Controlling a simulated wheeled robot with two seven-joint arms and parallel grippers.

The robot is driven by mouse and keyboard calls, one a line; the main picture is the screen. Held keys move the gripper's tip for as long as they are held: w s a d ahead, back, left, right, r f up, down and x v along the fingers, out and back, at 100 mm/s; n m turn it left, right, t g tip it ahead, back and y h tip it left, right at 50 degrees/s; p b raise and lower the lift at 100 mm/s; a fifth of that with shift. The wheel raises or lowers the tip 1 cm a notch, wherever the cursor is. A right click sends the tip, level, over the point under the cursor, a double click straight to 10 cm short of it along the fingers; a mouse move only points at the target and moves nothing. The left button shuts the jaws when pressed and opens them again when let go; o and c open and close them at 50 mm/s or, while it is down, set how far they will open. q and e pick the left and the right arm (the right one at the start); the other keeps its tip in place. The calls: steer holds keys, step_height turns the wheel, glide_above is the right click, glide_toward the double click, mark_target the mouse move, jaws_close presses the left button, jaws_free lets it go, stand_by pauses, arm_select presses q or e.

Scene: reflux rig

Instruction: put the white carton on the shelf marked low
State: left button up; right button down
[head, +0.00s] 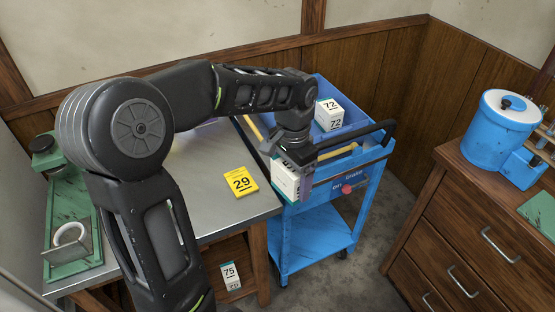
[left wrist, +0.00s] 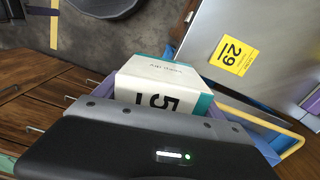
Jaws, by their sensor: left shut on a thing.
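My left gripper (head: 298,168) is shut on a white carton (head: 285,178) with a teal edge, held in front of the upper part of the blue cart (head: 289,222). In the left wrist view the carton (left wrist: 160,72) sits between the purple fingers, with a large black number starting with 5 partly hidden by the gripper body. The cart's lower shelf (head: 310,245) is bare where it shows. No shelf mark reading "low" is legible. My right gripper is not in view.
A white carton marked 72 (head: 329,115) stands in the cart's top tray. A yellow card marked 29 (head: 241,182) lies on the grey table (head: 205,165). A carton marked 75 (head: 231,275) stands below the table. A wooden drawer cabinet (head: 465,225) is at right.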

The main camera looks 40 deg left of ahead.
arm_select(q)
steer(key=w+d+f+n+b, duration=0.1)
steer(key=d+f, duration=0.4)
steer(key=f, duration=0.6)
steer(key=w+d+f+n+b, duration=0.2)
steer(key=d+f, duration=0.4)
steer(key=f, duration=0.6)
steer(key=shift+w+f+b, duration=0.25)
steer(key=shift+w+b, duration=0.2)
steer(key=shift+w, duration=0.5)
steer(key=shift+a, duration=0.1)
